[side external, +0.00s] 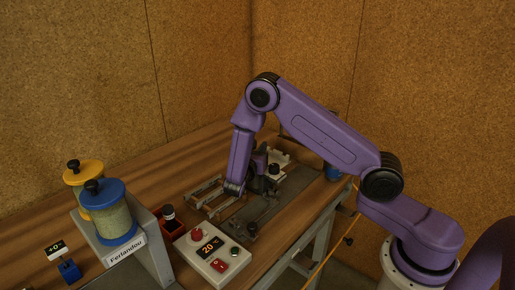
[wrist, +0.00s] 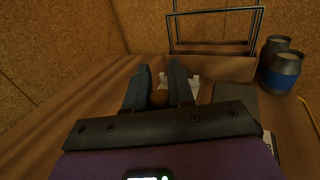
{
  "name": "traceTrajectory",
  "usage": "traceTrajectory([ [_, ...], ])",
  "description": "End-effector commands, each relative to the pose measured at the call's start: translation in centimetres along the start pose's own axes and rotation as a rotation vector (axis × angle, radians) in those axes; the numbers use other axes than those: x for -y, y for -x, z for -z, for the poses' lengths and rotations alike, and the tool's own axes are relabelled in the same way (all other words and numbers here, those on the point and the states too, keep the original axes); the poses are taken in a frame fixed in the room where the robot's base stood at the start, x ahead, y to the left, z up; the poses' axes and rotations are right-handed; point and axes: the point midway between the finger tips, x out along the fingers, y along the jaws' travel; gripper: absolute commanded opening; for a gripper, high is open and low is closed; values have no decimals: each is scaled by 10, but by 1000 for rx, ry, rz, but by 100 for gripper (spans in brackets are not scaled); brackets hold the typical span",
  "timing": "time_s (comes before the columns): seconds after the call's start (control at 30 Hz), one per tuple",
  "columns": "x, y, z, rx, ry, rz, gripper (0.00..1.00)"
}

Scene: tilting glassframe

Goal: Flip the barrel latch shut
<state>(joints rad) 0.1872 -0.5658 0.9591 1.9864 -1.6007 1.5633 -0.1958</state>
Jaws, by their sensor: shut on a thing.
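My gripper (side external: 262,182) is low over the grey metal fixture (side external: 238,213) on the bench in the side view, largely hidden by my purple arm. In the wrist view the two dark blue fingers of my gripper (wrist: 158,68) stand apart with a small rounded brown piece (wrist: 158,98) between them, and the gripper is shut on it. I cannot tell whether this piece is part of the barrel latch. The barrel latch cannot be made out clearly in either view, so whether it is open or closed does not show.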

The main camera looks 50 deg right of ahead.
Motion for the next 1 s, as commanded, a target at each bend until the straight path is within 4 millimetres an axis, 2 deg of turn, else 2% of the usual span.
traceTrajectory([
  [0.2,0,1,-1,4,0,1,0],
  [0.23,0,1,-1,4,0,1,29],
  [0.3,0,1,-1,3,0,1,45],
  [0.67,0,5,0,2,0,0,45],
  [0.77,-1,15,0,2,0,-2,45],
  [1.0,-1,62,0,2,0,-5,45],
])
